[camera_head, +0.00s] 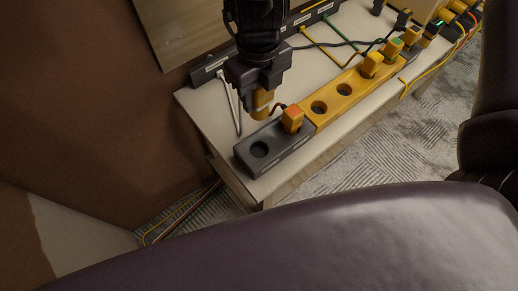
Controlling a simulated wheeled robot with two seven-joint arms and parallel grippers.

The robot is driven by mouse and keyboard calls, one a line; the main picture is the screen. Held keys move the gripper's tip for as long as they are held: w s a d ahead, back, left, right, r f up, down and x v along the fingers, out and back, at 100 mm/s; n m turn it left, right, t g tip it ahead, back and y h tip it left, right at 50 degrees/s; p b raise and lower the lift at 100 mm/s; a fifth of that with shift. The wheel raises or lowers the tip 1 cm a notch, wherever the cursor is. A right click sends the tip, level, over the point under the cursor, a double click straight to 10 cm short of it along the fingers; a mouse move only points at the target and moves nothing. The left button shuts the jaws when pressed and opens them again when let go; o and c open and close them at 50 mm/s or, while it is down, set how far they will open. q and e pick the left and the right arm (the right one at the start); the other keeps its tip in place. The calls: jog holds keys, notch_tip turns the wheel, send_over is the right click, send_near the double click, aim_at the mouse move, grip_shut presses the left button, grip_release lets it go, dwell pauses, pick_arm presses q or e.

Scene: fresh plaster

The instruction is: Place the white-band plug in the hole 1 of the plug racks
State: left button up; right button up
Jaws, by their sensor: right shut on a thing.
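My right gripper (263,88) points down from the top of the view and is shut on a yellow-orange plug (262,105). The plug hangs beside the near end of the plug racks; a band colour on it is too small to tell. The dark grey rack (283,155) has an open hole (258,149) at its near end and an orange plug (292,119) with a red top beside it. The yellow rack (330,117) joins it, with two open holes (319,107) and (344,89), then seated plugs. My left gripper is not in view.
The racks stand on a pale table (207,100). A thin grey rod (231,105) lies behind them. A dark power strip (210,68) and cables run along the back. Rounded dark purple surfaces (300,240) fill the front and right.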

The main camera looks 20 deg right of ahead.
notch_tip(320, 180, down, 19)
jog(key=shift+s+r, duration=0.1)
jog(key=shift+f+b, duration=0.3)
jog(key=shift+f, duration=0.2)
jog(key=shift+f, duration=0.2)
jog(key=o, duration=1.1)
jog(key=shift+c, duration=0.2)
jog(key=shift+r, duration=0.1)
